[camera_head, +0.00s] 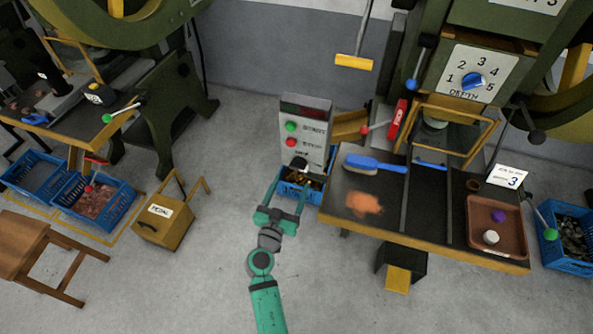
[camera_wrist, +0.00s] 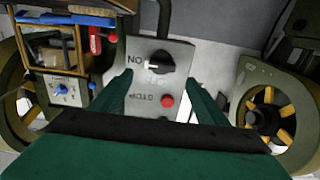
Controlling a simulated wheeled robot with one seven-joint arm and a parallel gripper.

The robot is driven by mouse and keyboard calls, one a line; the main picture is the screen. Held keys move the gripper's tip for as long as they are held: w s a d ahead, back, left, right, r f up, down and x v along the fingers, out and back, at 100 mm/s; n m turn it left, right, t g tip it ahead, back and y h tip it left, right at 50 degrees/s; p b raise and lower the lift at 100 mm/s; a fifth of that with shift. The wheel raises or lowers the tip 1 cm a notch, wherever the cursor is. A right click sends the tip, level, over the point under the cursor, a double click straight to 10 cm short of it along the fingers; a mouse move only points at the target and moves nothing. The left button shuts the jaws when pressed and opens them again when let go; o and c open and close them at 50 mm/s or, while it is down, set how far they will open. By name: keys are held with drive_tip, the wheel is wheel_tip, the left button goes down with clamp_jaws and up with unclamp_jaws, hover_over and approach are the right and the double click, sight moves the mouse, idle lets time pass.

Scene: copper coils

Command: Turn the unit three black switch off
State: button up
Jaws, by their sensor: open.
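The black switch (camera_wrist: 158,64) is a round knob on the lower face of the grey control box (camera_head: 305,122). In the wrist view, its white mark points left, towards the word ON, which appears upside down. In the head view, the switch (camera_head: 299,163) is below the red stop button (camera_head: 291,142) and the green start button (camera_head: 291,126). My teal gripper (camera_head: 290,182) is open in front of the box. In the wrist view, the fingers of my gripper (camera_wrist: 160,84) lie on either side of the switch and the stop button (camera_wrist: 167,100), with nothing held. I cannot tell whether they touch the panel.
Right of the box is a workbench (camera_head: 400,230) with a blue brush (camera_head: 372,164), orange powder (camera_head: 363,203) and a brown tray (camera_head: 470,215). A blue crate (camera_head: 318,196) stands below the box. A yellow pedal box (camera_head: 163,220) stands left on open floor.

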sight(298, 169)
drive_tip(key=x, duration=0.7)
drive_tip(key=shift+f, duration=0.1)
drive_tip(key=c, duration=1)
